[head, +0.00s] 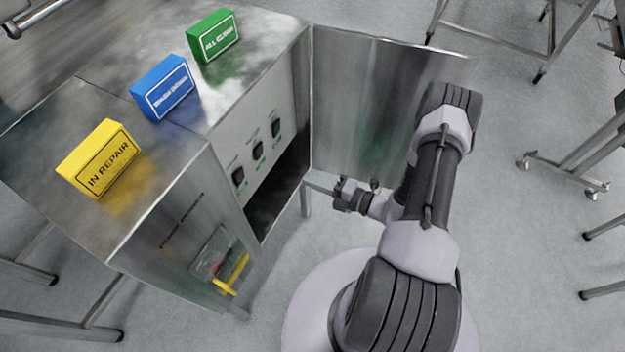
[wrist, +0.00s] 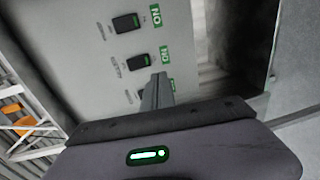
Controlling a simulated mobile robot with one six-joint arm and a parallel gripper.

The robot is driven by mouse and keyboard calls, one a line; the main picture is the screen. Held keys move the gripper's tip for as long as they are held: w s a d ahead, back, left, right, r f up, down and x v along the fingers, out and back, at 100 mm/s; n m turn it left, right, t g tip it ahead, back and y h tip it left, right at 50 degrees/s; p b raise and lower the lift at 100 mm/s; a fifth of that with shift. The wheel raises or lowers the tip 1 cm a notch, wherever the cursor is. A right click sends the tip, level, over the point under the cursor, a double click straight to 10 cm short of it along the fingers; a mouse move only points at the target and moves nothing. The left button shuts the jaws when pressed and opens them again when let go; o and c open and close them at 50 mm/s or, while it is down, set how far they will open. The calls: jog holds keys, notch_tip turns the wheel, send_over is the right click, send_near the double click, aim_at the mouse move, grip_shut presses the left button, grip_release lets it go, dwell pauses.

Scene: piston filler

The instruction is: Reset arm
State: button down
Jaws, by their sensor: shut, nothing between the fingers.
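My gripper (head: 312,187) is shut and empty. In the head view it points left toward the cabinet opening, in front of the open door. In the wrist view the shut fingers (wrist: 157,90) show in front of the cabinet's switch panel (wrist: 85,45) and hide part of its lower area. Whether the fingertips touch anything, I cannot tell. My arm reaches up from the base and bends down to the left, beside the open door.
The open metal door (head: 385,110) stands behind my gripper. The panel has black rocker switches (head: 258,150). On the cabinet top stand yellow "IN REPAIR" (head: 100,158), blue (head: 164,88) and green (head: 214,36) signs. A yellow handle (head: 232,275) is on the cabinet's side.

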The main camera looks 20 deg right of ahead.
jog(key=s+a+r+n+g+y, duration=0.1)
jog(key=a+r+n+g, duration=0.3)
jog(key=r+n, duration=0.3)
jog(key=s+a+r+n+g, duration=0.2)
jog(key=a+r+n+g, duration=0.2)
jog(key=r+n, duration=0.35)
jog(key=s+a+r+n+g+y, duration=0.1)
jog(key=a+r+n+g, duration=0.25)
jog(key=r+n, duration=0.35)
jog(key=s+r+n+t+h, duration=0.4)
jog(key=s+r+n+h, duration=0.5)
jog(key=n, duration=1.2)
jog(key=s+r, duration=0.3)
jog(key=r, duration=0.2)
jog(key=shift+d+r+h, duration=0.3)
jog(key=shift+d+h, duration=0.05)
jog(key=shift+h, duration=0.05)
